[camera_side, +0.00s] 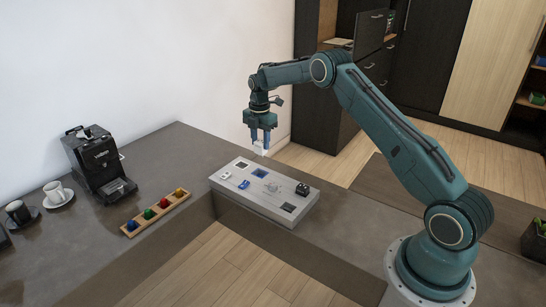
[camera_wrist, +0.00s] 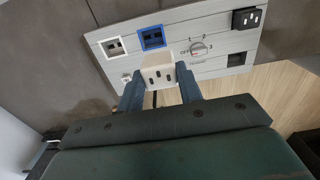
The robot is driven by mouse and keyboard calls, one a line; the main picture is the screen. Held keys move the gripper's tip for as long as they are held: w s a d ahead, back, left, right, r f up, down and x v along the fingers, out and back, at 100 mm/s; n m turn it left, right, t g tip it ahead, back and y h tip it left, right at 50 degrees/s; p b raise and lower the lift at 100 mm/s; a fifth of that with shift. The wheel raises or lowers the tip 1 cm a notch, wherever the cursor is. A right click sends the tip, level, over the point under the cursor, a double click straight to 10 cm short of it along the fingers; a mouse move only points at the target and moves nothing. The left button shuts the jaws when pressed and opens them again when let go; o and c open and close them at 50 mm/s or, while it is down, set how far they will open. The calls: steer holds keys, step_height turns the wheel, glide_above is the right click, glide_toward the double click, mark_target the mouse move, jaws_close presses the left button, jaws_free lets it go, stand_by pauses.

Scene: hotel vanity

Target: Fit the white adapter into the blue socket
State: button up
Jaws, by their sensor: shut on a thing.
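The white adapter (camera_wrist: 158,72) is held between the two blue-grey fingers of my gripper (camera_wrist: 160,92); dark slots show on its face. In the side view, my gripper (camera_side: 260,138) points down with the pale adapter (camera_side: 260,150) at its tips, near the back edge of the panel and apparently above it. The blue socket (camera_wrist: 152,38) is a blue-framed opening on the grey panel, just beyond the adapter in the wrist view. The adapter is not in it. Two blue patches show on the panel in the side view. The adapter's underside is hidden.
The grey panel (camera_side: 222,186) also carries a white-framed socket (camera_wrist: 114,46), a dial (camera_wrist: 198,48), a black socket (camera_wrist: 247,18) and a dark recess (camera_wrist: 237,59). A coffee machine (camera_side: 95,160), cups and a wooden strip with coloured pieces (camera_side: 157,213) stand to the left.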

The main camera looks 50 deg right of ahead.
steer(key=shift+w+d+f, duration=0.5)
steer(key=shift+w+f, duration=0.25)
steer(key=shift+f, duration=0.1)
steer(key=shift+f, duration=0.25)
steer(key=shift+f, duration=4.8)
steer(key=o, duration=1.1)
steer(key=shift+c, duration=0.2)
